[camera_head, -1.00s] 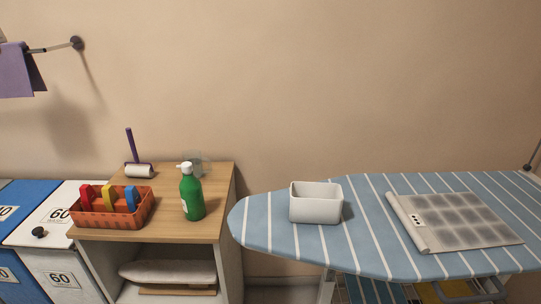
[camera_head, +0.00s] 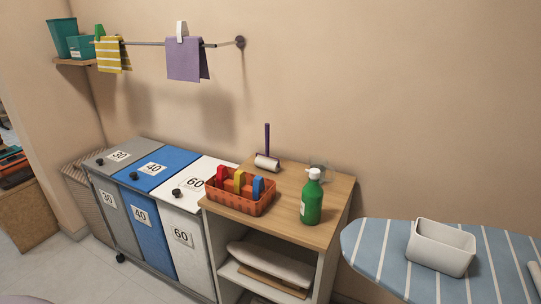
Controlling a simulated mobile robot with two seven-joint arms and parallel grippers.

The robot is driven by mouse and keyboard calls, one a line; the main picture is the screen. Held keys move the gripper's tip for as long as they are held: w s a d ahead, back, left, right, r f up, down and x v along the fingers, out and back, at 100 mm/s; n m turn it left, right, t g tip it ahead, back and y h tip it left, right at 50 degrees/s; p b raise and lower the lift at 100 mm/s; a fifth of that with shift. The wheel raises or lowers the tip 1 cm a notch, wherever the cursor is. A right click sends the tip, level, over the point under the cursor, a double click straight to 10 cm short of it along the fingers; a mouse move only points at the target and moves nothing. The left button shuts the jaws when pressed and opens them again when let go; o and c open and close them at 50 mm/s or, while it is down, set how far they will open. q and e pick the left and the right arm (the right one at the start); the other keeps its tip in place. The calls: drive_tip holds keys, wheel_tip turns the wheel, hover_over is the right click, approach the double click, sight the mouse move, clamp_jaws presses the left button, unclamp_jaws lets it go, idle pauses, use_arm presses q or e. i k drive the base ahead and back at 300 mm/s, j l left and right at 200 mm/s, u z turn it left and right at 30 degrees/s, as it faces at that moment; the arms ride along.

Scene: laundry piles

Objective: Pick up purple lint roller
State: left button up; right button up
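The purple lint roller (camera_head: 267,146) stands on the wooden top of a small cabinet (camera_head: 335,189). Its purple handle points up and its white roll lies at the bottom, near the back edge by the wall. An orange basket (camera_head: 238,203) stands in front of it and to the left. A green bottle (camera_head: 312,198) with a white cap stands to its right and nearer. Neither of my grippers is in view.
Laundry bins (camera_head: 160,205) marked 30, 40 and 60 stand left of the cabinet. A striped blue ironing board (camera_head: 383,242) with a white container (camera_head: 441,247) is at the right. A wall rail (camera_head: 150,43) holds cloths. Floor (camera_head: 65,270) shows clear at lower left.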

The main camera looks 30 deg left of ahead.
sight(268, 164)
drive_tip(key=i+j+z, duration=0.1)
drive_tip(key=j+z, duration=0.2)
drive_tip(key=j, duration=0.5)
drive_tip(key=j+z, duration=0.35)
drive_tip(key=j, duration=0.5)
